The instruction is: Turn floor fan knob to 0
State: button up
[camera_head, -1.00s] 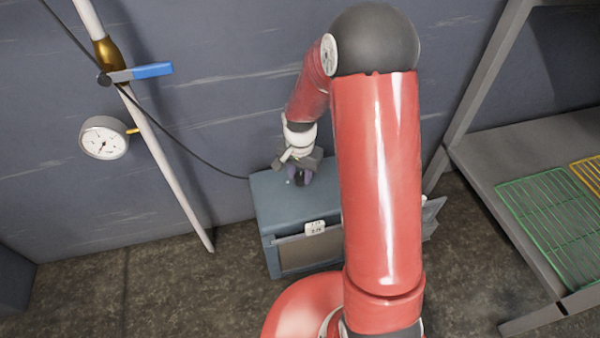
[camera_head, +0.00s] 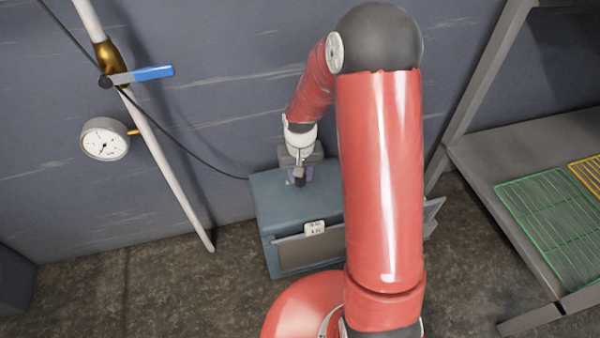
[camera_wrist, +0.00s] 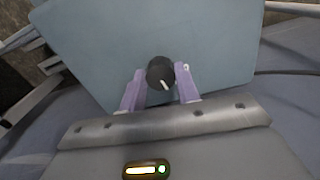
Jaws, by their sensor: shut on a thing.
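The floor fan is a blue-grey box (camera_head: 275,205) on the floor against the wall. Its black round knob (camera_wrist: 160,72) is on the top face, with a white pointer line that points down and slightly right in the wrist view. My gripper (camera_wrist: 160,82) is over the top of the box, with its two purple fingers on either side of the knob, shut on it. In the head view my gripper (camera_head: 300,172) hides most of the knob. The scale marks around the knob are mostly hidden; a small white mark (camera_wrist: 186,67) shows beside the right finger.
A white pipe with a blue-handled valve (camera_head: 150,71) and a round gauge (camera_head: 104,139) stands left of the box. A black cable (camera_head: 190,150) runs along the wall to the box. A metal shelf (camera_head: 480,155) with a green wire rack (camera_head: 550,215) is at the right.

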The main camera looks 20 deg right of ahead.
jog(key=n+p, duration=0.1)
jog(key=n, duration=0.4)
jog(key=shift+d+r+n, duration=0.1)
jog(key=shift+n, duration=0.2)
jog(key=n+p, duration=0.2)
jog(key=n, duration=0.3)
jog(key=shift+w+n, duration=0.1)
jog(key=shift+n, duration=0.2)
jog(key=o, duration=1)
notch_tip(320, 180, up, 7)
jog(key=shift+f+p, duration=0.2)
jog(key=shift+p, duration=0.35)
jog(key=shift+r, duration=0.5)
